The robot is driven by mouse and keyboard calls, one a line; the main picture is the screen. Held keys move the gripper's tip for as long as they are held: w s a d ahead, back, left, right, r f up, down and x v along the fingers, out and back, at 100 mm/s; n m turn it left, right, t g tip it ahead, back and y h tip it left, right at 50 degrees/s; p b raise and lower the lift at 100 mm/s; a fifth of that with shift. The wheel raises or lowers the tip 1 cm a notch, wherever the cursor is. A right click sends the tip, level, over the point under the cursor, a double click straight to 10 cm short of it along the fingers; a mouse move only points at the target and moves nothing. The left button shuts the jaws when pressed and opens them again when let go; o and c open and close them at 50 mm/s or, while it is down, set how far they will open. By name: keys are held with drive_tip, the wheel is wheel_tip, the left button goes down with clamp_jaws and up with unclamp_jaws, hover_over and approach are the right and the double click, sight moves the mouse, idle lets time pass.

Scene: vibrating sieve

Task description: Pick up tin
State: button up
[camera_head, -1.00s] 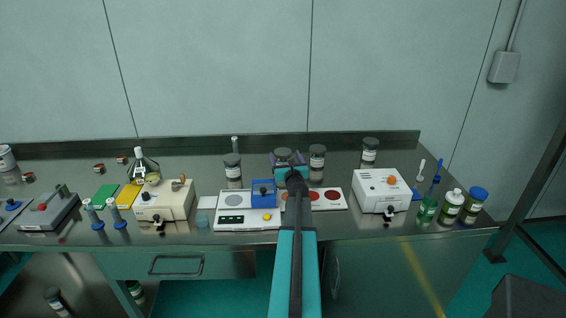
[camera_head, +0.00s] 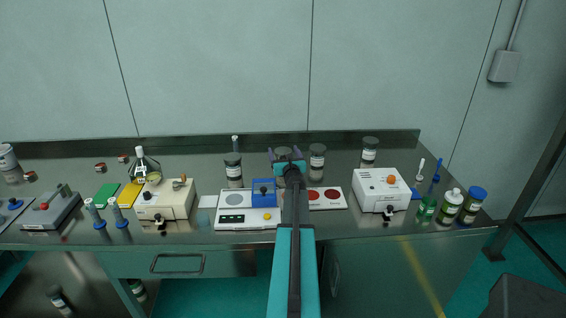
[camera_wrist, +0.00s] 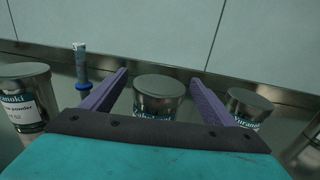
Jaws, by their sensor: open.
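A metal tin with a shiny lid (camera_wrist: 159,88) stands upright between the two purple fingers of my gripper (camera_wrist: 158,82) in the wrist view. A label shows low on its side, partly hidden by my gripper body. In the head view the same tin (camera_head: 284,151) is at the back of the bench, largely covered by my gripper (camera_head: 286,154). The fingers are open, one on each side of the tin, with a visible gap on both sides in the wrist view.
Similar tins stand left (camera_head: 233,170) and right (camera_head: 317,157) of my gripper, with another tin (camera_head: 370,150) further right. A blue-based upright holder (camera_wrist: 81,65) is behind the left finger. A white balance (camera_head: 232,222) and white box (camera_head: 381,191) stand nearer the front.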

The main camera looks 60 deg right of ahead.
drive_tip(key=c, duration=1.3)
drive_tip(key=shift+r, duration=0.1)
drive_tip(key=shift+r, duration=0.7)
drive_tip(key=shift+r+b, duration=0.35)
drive_tip(key=shift+r, duration=0.5)
drive_tip(key=s+d+b+v, duration=0.1)
drive_tip(key=v, duration=0.7)
drive_tip(key=s+r+b+v, duration=0.1)
drive_tip(key=b+v, duration=0.1)
drive_tip(key=v, duration=0.5)
drive_tip(key=shift+s+r, duration=0.25)
drive_tip(key=shift+r, duration=0.1)
drive_tip(key=shift+d, duration=0.1)
